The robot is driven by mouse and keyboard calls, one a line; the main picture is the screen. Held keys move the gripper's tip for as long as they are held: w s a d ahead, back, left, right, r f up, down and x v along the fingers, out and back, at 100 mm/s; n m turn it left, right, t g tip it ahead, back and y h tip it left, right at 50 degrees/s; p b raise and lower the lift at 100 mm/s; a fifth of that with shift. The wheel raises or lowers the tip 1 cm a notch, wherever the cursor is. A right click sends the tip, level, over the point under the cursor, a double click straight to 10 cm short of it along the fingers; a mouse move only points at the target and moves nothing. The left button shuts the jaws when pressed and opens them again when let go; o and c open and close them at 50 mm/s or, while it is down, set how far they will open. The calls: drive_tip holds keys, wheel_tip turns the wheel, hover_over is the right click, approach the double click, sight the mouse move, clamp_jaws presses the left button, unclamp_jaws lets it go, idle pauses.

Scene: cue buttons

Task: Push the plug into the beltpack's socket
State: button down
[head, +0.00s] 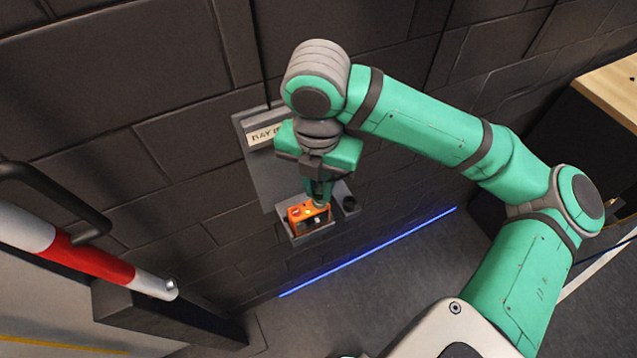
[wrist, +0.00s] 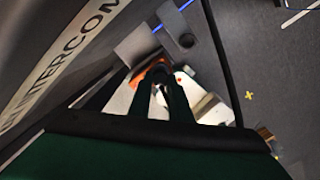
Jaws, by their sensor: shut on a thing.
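The orange beltpack (head: 307,213) sits in a grey holder (head: 312,238) low on the wall panel, with small lights on its top. Part of it shows in the wrist view (wrist: 152,71), just beyond my fingertips. My gripper (head: 320,200) points down at the beltpack's upper right end. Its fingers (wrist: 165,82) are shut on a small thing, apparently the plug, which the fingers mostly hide. The socket is hidden, and I cannot tell whether the plug touches or enters it.
A grey wall panel (head: 268,172) carries a label (head: 262,136); lettering reading INTERCOM (wrist: 62,62) shows in the wrist view. A dark round fitting (head: 350,204) sits right of the beltpack. A red-and-white barrier (head: 90,259) stands left. A blue strip (head: 370,252) crosses below.

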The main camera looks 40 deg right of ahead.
sight(319, 190)
drive_tip(key=shift+f, duration=0.1)
drive_tip(key=c, duration=1.6)
unclamp_jaws()
drive_tip(key=shift+o, duration=0.2)
wheel_tip(319, 190, up, 10)
drive_tip(key=shift+a+f, duration=0.1)
drive_tip(key=shift+f, duration=0.15)
drive_tip(key=shift+s+r, duration=0.15)
drive_tip(key=shift+r, duration=0.55)
